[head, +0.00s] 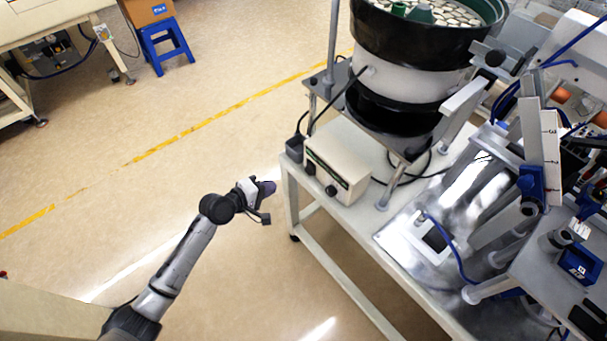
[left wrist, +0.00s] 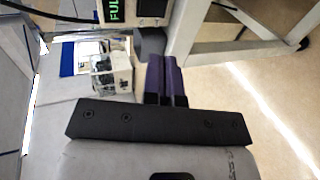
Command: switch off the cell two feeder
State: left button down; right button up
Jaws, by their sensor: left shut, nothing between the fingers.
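A cream control box (head: 338,160) stands on the white table below a bowl feeder (head: 415,60), near the table's left edge. Its front has a dark switch and a round dark knob (head: 331,191). My left gripper (head: 268,188) is just left of the table edge, apart from the box, with its purple fingers shut and empty. In the left wrist view the purple fingers (left wrist: 166,80) are together, and part of a box with green lettering (left wrist: 113,10) shows beyond them. I cannot read which cell this feeder belongs to. My right gripper is out of view.
The white table (head: 350,215) carries metal machinery and cables on the right. A dark grey block (head: 294,148) sits at the table's corner beside the box. A blue stool (head: 165,45) with an orange carton stands at the back left. The floor around my left arm is clear.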

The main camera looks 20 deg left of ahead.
aim_at(309, 172)
pick_arm(q)
jog(key=b+x, duration=0.3)
jog(key=x, duration=0.9)
jog(key=shift+w+d+f+b, duration=0.2)
jog(key=shift+w+b, duration=0.05)
jog(key=shift+b, duration=0.1)
jog(key=shift+w+d+f, duration=0.2)
jog(key=shift+w+d, duration=0.1)
jog(key=shift+w, duration=0.25)
jog(key=shift+b, duration=0.3)
